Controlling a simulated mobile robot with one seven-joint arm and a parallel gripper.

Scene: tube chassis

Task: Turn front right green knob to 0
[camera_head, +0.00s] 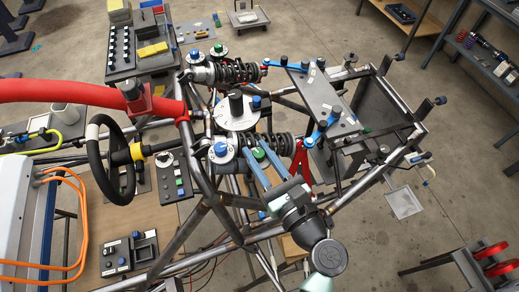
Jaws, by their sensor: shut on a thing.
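The front right green knob (258,155) sits on the tube chassis near the front shock absorber. My gripper (259,151) reaches up to it from the lower right, with its two blue fingers on either side of the knob. It is shut on this knob. The fingers cover part of the knob and its dial, so I cannot read the setting. Another green knob (218,48) stands at the back, by the far shock.
A blue knob on a white dial (221,149) is close to the left of my gripper. A coil shock (274,143) lies just behind the fingers. Chassis tubes (203,213), a steering wheel (110,160) and a grey plate (318,98) crowd the area.

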